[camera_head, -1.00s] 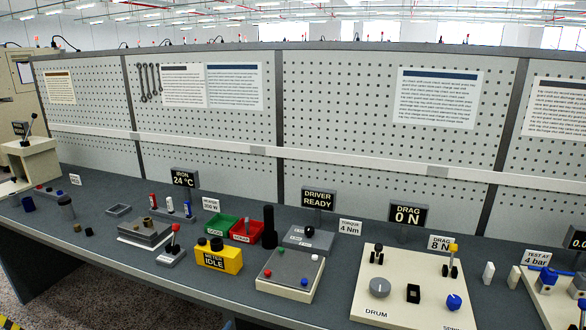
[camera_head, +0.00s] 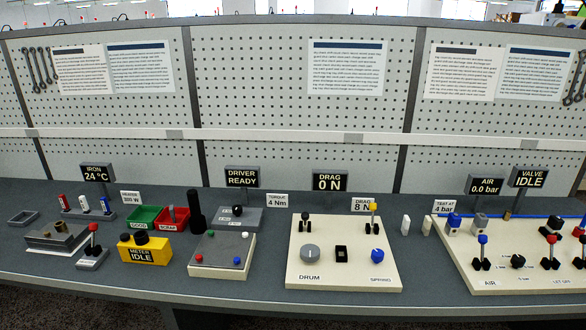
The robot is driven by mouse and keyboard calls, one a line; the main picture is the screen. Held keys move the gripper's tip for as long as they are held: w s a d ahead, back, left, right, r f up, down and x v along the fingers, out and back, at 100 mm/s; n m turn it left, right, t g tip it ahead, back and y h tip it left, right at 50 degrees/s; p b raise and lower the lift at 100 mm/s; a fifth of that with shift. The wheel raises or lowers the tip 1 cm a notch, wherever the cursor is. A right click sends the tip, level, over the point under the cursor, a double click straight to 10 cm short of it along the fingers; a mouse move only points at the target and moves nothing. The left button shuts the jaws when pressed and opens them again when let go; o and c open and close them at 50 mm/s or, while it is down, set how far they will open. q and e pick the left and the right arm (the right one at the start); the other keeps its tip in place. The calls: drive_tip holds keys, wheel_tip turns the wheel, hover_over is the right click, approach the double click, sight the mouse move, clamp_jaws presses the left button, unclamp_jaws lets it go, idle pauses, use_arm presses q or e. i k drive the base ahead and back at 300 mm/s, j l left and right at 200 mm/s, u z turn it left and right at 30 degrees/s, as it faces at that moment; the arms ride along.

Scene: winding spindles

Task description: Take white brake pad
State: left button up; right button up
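A small white block (camera_head: 406,225), which looks like the white brake pad, stands upright on the grey bench. It is just right of the cream drum board (camera_head: 300,277). A similar cream block (camera_head: 427,226) stands close to its right, slightly apart from it. Both are small in this view. Neither of my grippers shows in the head view, and nothing touches either block.
The drum board has a grey knob (camera_head: 310,254) and a yellow-topped lever (camera_head: 373,214). The air board (camera_head: 465,275) lies right of the blocks. Left are a driver panel (camera_head: 222,262) and a yellow meter (camera_head: 145,249). Bare bench lies in front of the blocks.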

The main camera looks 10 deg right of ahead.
sight(407, 221)
drive_tip(key=z, duration=1.2)
